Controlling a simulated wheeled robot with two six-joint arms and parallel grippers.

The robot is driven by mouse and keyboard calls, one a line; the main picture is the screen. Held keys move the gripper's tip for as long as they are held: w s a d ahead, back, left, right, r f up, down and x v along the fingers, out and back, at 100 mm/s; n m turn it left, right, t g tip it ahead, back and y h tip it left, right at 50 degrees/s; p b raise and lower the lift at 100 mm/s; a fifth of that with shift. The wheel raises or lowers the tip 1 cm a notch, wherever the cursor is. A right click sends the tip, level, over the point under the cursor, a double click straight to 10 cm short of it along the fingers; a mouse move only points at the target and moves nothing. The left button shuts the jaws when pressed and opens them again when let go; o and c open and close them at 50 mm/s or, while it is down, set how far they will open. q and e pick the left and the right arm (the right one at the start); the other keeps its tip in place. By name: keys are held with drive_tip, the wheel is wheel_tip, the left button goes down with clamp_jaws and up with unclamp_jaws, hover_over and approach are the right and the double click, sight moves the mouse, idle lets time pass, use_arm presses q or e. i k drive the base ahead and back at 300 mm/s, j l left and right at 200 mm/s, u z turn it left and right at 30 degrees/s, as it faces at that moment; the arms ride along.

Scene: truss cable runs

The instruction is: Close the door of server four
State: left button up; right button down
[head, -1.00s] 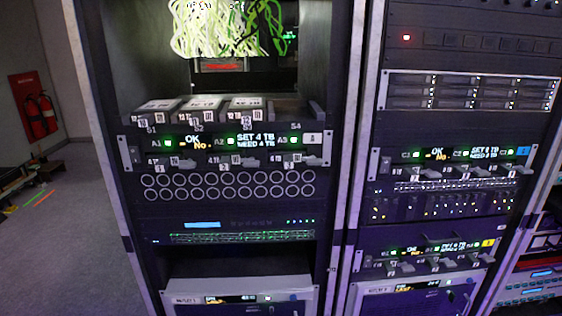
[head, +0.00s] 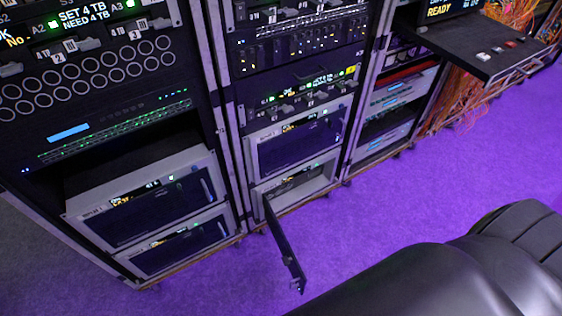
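An open server bay (head: 300,185) is at the bottom of the middle rack. Its dark door (head: 284,248) stands swung out over the floor, hinged at the bay's left side, with its free end towards me. I cannot read this server's number. Above it is a server with a shut dark door (head: 300,142). Two more servers with shut doors, an upper one (head: 140,208) and a lower one (head: 180,247), are at the bottom of the left rack. Neither of my grippers is in view.
The purple-lit floor (head: 370,215) is clear around the open door. A black shelf (head: 480,55) juts out from the rack at the upper right. Orange cables (head: 460,100) hang below and behind it.

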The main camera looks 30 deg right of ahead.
sight(300, 280)
drive_tip(key=z, duration=0.8)
